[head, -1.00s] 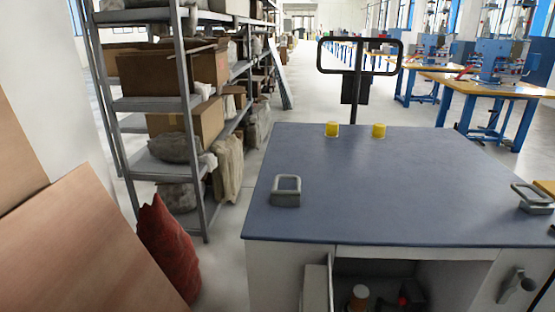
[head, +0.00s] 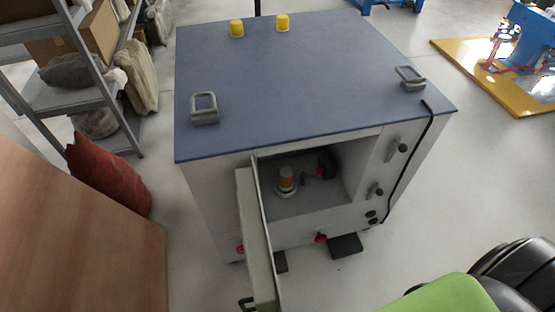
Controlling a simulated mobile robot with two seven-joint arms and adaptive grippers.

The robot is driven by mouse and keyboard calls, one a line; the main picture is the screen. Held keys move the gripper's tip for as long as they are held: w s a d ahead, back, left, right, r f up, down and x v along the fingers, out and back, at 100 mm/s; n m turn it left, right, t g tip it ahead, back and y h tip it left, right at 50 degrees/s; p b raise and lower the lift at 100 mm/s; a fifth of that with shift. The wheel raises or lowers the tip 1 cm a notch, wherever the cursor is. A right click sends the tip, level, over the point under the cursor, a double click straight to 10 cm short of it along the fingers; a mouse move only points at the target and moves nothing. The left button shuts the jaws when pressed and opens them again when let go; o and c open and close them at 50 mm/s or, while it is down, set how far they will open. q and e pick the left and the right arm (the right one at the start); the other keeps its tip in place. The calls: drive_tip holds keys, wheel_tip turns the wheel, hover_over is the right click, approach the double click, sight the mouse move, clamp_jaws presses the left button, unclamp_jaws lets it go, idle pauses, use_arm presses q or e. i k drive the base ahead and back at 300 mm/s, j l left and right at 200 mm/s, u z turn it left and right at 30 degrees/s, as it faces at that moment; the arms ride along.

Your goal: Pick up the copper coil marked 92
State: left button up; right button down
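A small copper-orange cylinder with a pale base (head: 286,180), which looks like a coil, stands upright inside the open compartment of the grey cabinet (head: 220,200). Any number on it is too small to read. A dark item with some red (head: 325,165) sits behind it to the right, partly in shadow. The compartment's door (head: 255,235) stands open towards me on the left side of the opening. Neither of my grippers is in view.
The cabinet's blue top (head: 300,80) carries two yellow caps (head: 259,26) and two grey handles (head: 204,108). Brown boards (head: 70,240), a red sack (head: 108,180) and shelving (head: 75,90) stand at left. The floor right of the cabinet is partly clear.

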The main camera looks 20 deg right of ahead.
sight(286, 183)
drive_tip(key=l+z, duration=0.1)
drive_tip(key=l, duration=1.3)
drive_tip(key=i+l, duration=0.35)
drive_tip(key=l+z, duration=0.05)
drive_tip(key=l, duration=0.1)
